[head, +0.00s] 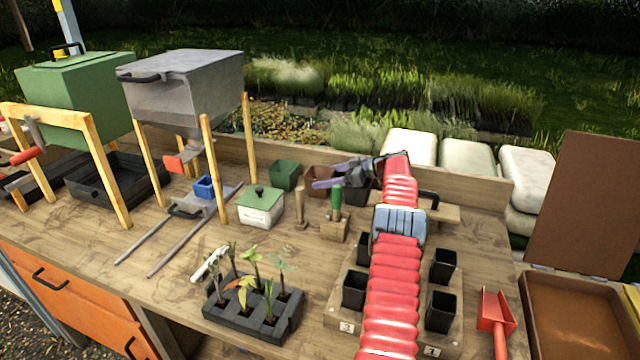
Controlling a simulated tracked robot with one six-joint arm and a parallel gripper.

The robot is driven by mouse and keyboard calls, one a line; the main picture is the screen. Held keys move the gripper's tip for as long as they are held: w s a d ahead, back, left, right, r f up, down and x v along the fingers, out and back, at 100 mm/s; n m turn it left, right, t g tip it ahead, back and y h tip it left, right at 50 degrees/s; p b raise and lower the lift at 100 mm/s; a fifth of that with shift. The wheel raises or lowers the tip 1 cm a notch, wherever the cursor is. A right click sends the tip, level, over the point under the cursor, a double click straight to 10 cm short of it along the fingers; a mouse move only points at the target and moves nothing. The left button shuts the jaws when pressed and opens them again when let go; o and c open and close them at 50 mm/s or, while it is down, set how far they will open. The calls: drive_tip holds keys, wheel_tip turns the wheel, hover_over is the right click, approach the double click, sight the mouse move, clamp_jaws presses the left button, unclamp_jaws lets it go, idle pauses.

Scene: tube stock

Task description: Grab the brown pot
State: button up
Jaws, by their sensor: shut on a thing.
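The brown pot (312,181) stands at the back of the wooden bench, between a green pot (285,174) on its left and a black pot (356,192) on its right. My gripper (318,177) reaches in from the right and is shut on the brown pot. The fingers cover part of the pot's upper side. Its base is partly hidden behind the tools in front, and I cannot tell whether it is lifted off the bench.
A green-handled tool (336,203) in a wooden block and a wooden dibber (300,207) stand just in front. A white box with a green lid (260,206) is to the left. A seedling tray (252,318) sits in front. A red scoop (496,316) lies right.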

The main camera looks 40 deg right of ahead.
drive_tip(key=shift+r, duration=0.15)
wheel_tip(320, 180, up, 10)
idle(0.6)
idle(0.6)
